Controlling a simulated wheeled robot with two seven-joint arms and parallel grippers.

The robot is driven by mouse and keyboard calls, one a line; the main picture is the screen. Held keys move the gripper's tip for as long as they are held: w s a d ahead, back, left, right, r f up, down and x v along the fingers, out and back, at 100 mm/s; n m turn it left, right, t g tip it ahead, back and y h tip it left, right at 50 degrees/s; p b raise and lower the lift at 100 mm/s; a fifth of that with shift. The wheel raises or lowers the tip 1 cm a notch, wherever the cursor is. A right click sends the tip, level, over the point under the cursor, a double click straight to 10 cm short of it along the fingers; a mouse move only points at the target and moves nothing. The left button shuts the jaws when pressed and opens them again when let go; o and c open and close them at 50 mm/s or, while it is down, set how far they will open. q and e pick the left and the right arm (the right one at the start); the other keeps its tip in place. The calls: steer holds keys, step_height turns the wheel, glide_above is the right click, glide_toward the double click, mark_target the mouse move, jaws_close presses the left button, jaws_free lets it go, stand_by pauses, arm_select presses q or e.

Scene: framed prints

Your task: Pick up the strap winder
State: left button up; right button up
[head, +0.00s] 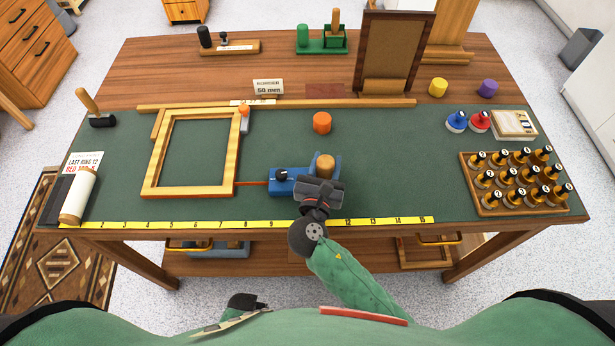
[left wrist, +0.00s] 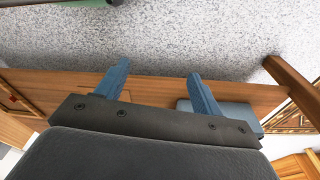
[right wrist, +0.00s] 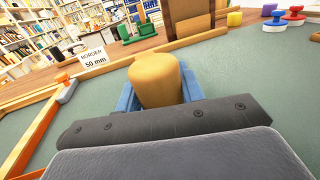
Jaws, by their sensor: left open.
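The strap winder is a blue block (head: 285,184) with a black knob on top, on the green mat at the front middle of the bench. Its rounded wooden handle (head: 325,167) rises at the right end and fills the middle of the right wrist view (right wrist: 157,80). An orange strap runs left from it to the frame's corner. My right gripper (head: 325,172) has its blue fingers on both sides of the handle, pressed close, and appears shut on it. My left gripper (left wrist: 155,85) is open and empty, low in front of the bench, over the floor.
A wooden frame (head: 148,190) lies left of the winder. An orange cylinder (head: 322,123) stands behind it. A yellow ruler (head: 190,225) runs along the front edge. A rack of bottles (head: 475,203) is at the right; the mat between is clear.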

mark_target(327, 156)
steer(key=c, duration=0.6)
steer(key=shift+r, duration=0.1)
steer(key=shift+r, duration=0.6)
step_height(327, 156, up, 3)
steer(key=shift+f+b, duration=0.15)
steer(key=shift+b, duration=0.5)
arm_select(q)
steer(key=shift+w+d+r+b, duration=0.65)
steer(key=shift+w+d+r, duration=0.5)
steer(key=shift+r, duration=3.6)
step_height(327, 156, down, 10)
steer(key=s+a+p, duration=0.2)
steer(key=shift+s+a+r+p, duration=0.15)
steer(key=shift+r+p, duration=0.1)
steer(key=shift+p, duration=0.05)
arm_select(e)
steer(key=s+d+r, duration=0.2)
steer(key=d, duration=0.1)
steer(key=s+d+r, duration=0.2)
steer(key=d, duration=0.1)
steer(key=s+d+r, duration=0.3)
steer(key=shift+d, duration=0.15)
arm_select(q)
steer(key=shift+r, duration=0.1)
